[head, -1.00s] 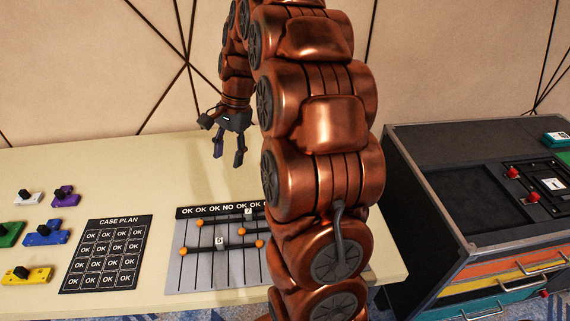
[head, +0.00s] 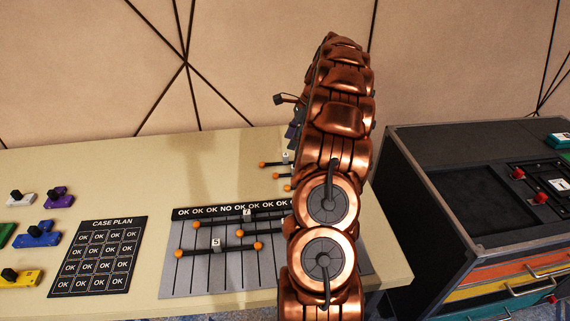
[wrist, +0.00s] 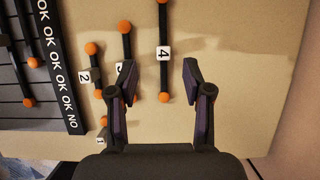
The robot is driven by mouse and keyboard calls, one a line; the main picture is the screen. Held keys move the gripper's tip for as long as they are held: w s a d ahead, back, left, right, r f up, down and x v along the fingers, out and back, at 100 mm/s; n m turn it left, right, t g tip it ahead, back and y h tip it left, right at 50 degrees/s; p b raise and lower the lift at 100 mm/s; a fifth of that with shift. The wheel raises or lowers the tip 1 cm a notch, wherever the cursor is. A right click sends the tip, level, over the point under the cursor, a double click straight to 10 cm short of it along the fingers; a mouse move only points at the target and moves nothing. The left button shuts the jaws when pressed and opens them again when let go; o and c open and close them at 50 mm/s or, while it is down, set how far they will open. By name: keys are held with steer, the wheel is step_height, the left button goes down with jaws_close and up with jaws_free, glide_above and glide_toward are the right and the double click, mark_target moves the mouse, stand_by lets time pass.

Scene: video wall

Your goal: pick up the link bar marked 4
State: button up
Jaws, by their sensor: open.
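The link bar marked 4 (wrist: 163,75) is a dark bar with orange ball ends and a white tag, lying on the cream table. In the wrist view its lower end lies between the open fingers of my gripper (wrist: 158,68), with no contact visible. The jaws are empty. In the head view my arm hides most of my gripper, and I cannot make out bar 4 there.
Beside bar 4 lie a bar marked 2 (wrist: 95,75) and another bar (wrist: 125,42) with a partly hidden tag. A striped board (head: 205,275) holds bars marked 5 and 7. A case plan card (head: 97,255) lies left, and a dark cabinet (head: 420,150) stands right.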

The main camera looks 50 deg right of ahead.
mark_target(286, 154)
steer(key=shift+d+f, duration=0.15)
steer(key=shift+f, duration=0.1)
steer(key=shift+d+p+x, duration=0.2)
steer(key=shift+p+x, duration=0.05)
steer(key=shift+x, duration=1.55)
steer(key=shift+d+p+x, duration=0.15)
steer(key=shift+p+x, duration=0.1)
steer(key=shift+x, duration=1.6)
steer(key=shift+f, duration=0.1)
jaws_close()
